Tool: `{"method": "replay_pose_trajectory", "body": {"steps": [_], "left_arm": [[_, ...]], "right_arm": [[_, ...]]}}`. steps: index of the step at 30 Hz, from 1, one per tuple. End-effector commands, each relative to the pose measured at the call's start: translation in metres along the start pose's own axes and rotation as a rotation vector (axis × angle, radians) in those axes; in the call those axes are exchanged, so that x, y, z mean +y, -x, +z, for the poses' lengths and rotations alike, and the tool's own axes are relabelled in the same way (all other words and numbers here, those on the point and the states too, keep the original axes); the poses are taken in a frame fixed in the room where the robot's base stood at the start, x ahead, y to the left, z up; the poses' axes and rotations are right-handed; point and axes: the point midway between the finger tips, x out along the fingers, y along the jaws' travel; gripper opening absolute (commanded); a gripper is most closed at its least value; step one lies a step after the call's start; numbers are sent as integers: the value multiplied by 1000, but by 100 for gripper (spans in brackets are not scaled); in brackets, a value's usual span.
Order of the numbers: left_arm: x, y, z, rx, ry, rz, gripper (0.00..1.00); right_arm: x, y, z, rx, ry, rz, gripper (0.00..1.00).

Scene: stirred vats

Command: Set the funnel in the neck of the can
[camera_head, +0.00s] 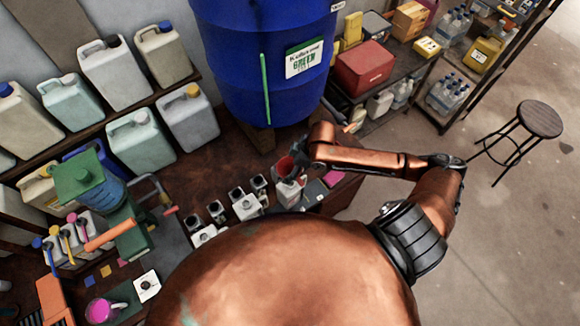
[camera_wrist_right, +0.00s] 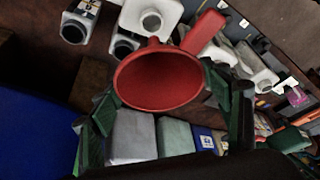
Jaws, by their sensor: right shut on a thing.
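The red funnel (camera_head: 286,165) is in my right gripper (camera_head: 297,158), above the workbench in the head view. In the right wrist view the funnel (camera_wrist_right: 158,82) shows its wide mouth between the dark green fingers of my right gripper (camera_wrist_right: 172,108), with a flat red tab at its upper right. A white can (camera_head: 288,193) stands directly below the funnel in the head view. My left gripper is not in view.
More small white cans (camera_head: 245,206) with dark-rimmed necks stand in a row to the left on the bench. A large blue drum (camera_head: 262,100) stands behind. A green machine (camera_head: 128,232) is at left. Jerrycans (camera_head: 140,143) fill the shelves. Open floor lies right, with a stool (camera_head: 540,118).

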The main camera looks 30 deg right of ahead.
Motion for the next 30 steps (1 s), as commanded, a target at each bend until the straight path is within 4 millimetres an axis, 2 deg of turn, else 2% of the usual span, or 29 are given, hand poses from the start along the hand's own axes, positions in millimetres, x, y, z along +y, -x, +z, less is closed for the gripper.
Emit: {"method": "replay_pose_trajectory", "body": {"steps": [1,18,30], "left_arm": [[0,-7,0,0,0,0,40],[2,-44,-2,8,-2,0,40],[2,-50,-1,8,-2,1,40]], "right_arm": [[0,-6,3,0,-1,0,51],[0,-35,17,-1,-3,1,51],[0,-58,26,-2,-4,0,51]]}}
